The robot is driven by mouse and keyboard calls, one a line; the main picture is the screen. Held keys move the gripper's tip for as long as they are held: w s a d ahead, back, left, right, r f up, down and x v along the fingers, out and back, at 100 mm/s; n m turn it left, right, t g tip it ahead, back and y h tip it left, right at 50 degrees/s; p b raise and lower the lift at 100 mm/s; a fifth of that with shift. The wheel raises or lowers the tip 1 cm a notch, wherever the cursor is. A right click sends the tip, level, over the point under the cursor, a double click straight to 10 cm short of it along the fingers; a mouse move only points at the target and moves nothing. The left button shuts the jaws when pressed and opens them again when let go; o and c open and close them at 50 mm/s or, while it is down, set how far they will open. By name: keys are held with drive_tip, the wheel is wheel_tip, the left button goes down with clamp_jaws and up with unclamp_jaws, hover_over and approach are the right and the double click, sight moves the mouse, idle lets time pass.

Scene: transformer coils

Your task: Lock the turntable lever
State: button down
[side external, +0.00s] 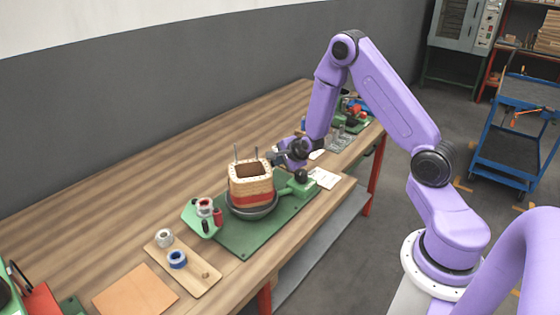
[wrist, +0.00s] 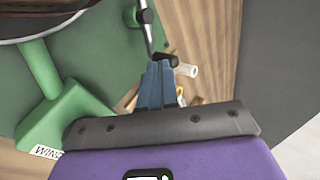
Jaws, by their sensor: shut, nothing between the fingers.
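The turntable (side external: 252,211) is a dark round dish on a green base plate (side external: 240,238), with a coil (side external: 251,185) standing on it. In the wrist view, part of the turntable rim (wrist: 28,22) shows at the top left. A metal lever rod with a black grip end (wrist: 146,24) reaches down close to my fingertips; I cannot tell whether they touch. My gripper (wrist: 157,68) is shut and empty, its blue fingers together. In the side view my gripper (side external: 272,158) is just right of the coil, above the base; the lever is not clear there.
A green block (wrist: 62,120) with a partly hidden label sits left of my fingers. A black ball (side external: 300,175) shows below my wrist. Left of the base are a wooden board (side external: 200,277) with spools and an orange sheet (side external: 135,291). The table's back left is clear.

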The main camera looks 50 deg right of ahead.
drive_tip(key=shift+w+d+n+y, duration=0.2)
drive_tip(key=shift+d+n+y, duration=0.1)
drive_tip(key=shift+n+y, duration=0.15)
idle(0.5)
drive_tip(key=shift+w+d+n+y, duration=0.25)
drive_tip(key=shift+n+y, duration=0.15)
drive_tip(key=shift+n, duration=0.15)
drive_tip(key=shift+w+d+n+y, duration=0.2)
drive_tip(key=shift+n+y, duration=0.15)
drive_tip(key=shift+n, duration=0.15)
drive_tip(key=shift+w+d, duration=0.25)
drive_tip(key=shift+w, duration=0.2)
drive_tip(key=shift+w+d, duration=0.2)
drive_tip(key=shift+w, duration=0.25)
drive_tip(key=shift+w+d, duration=0.15)
drive_tip(key=shift+w, duration=0.9)
drive_tip(key=shift+d, duration=0.1)
drive_tip(key=shift+s+d, duration=0.2)
drive_tip(key=shift+s, duration=0.15)
drive_tip(key=s+d, duration=0.2)
drive_tip(key=s, duration=0.1)
drive_tip(key=shift+s+d+r, duration=0.1)
drive_tip(key=shift+d+r, duration=0.05)
drive_tip(key=shift+r, duration=0.25)
drive_tip(key=s+d+r, duration=0.3)
drive_tip(key=s+r, duration=0.2)
drive_tip(key=r, duration=0.1)
drive_tip(key=shift+s+d, duration=0.25)
drive_tip(key=shift+d, duration=0.1)
